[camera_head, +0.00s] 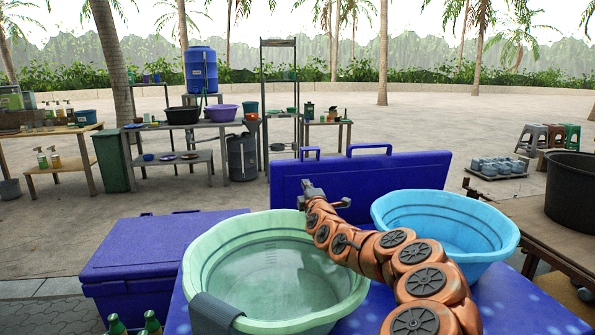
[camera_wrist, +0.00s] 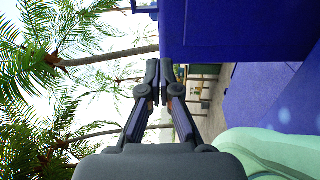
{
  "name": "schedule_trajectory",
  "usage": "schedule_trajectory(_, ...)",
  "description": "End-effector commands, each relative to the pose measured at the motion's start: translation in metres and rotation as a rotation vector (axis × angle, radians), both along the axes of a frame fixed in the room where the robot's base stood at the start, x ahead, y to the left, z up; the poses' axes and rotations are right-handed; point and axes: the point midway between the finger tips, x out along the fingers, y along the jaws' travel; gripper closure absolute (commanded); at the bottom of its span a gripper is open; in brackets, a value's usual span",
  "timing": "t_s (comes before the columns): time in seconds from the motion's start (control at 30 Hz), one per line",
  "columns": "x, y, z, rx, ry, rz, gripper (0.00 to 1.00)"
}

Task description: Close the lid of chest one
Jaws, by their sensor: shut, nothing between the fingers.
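An upright dark blue panel with handles on its top edge (camera_head: 400,172), which looks like a raised chest lid, stands behind the two tubs. It also fills the upper right of the wrist view (camera_wrist: 240,30). A second blue chest (camera_head: 160,245) with its lid down is at the left. I see no label saying which is chest one. My gripper (camera_head: 308,186) is in front of the panel's left part in the head view; I cannot tell whether they touch. In the wrist view my gripper (camera_wrist: 160,66) is shut and empty, its fingertips beside the panel's edge.
A green tub of water (camera_head: 205,262) and a light blue tub (camera_head: 500,228) stand on a blue surface below my arm. A dark pot (camera_head: 572,195) sits on a wooden table at the right. Shelves with basins stand behind. Paved ground lies open beyond.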

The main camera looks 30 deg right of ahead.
Motion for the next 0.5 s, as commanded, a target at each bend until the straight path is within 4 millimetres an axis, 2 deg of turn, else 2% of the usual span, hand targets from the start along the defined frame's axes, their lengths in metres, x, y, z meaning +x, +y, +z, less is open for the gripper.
schedule_trajectory(0.5, 0.031, -0.01, 0.004, -0.007, 0.001, 0.001, 1.0)
